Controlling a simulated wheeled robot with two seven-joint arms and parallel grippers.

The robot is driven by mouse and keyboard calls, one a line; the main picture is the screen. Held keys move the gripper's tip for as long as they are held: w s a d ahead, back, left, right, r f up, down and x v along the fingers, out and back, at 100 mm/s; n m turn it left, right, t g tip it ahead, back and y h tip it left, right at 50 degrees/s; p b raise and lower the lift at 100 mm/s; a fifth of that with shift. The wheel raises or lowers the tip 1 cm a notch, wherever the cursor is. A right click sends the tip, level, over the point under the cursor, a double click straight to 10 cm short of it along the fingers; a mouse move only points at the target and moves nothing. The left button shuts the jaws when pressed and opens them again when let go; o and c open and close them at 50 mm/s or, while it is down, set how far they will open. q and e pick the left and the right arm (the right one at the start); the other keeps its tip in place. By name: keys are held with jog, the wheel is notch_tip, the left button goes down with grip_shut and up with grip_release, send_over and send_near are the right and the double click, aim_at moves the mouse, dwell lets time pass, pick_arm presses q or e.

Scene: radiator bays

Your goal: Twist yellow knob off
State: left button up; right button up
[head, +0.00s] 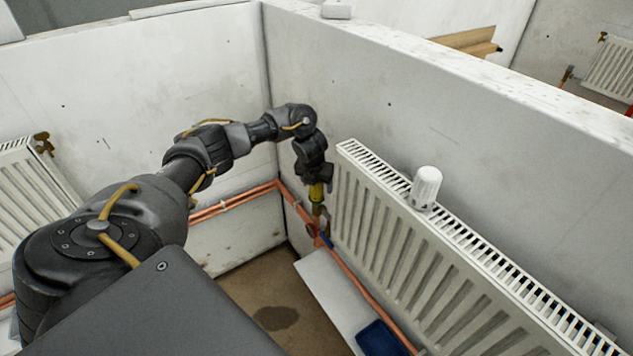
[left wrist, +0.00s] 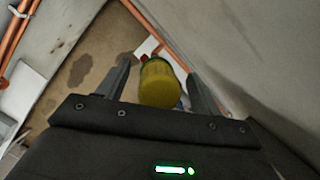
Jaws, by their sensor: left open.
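The yellow knob (head: 316,193) sits at the left end of the white radiator (head: 400,225), above the pipework. My left gripper (head: 314,180) points down over it, and the dark fingers partly hide the knob. In the left wrist view the yellow knob (left wrist: 160,84) lies between the two open fingers of my left gripper (left wrist: 161,85), with a visible gap on the right side. My right gripper is not in view.
A white valve head (head: 425,187) stands on the radiator's top grille. Copper pipes (head: 235,200) run along the bay walls. A white board (head: 335,295) and a blue tray (head: 380,338) lie on the floor below. Another radiator (head: 30,190) is at the left.

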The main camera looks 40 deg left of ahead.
pick_arm(q)
jog(key=c, duration=1.1)
jog(key=shift+s+f, duration=0.1)
jog(key=shift+f, duration=0.05)
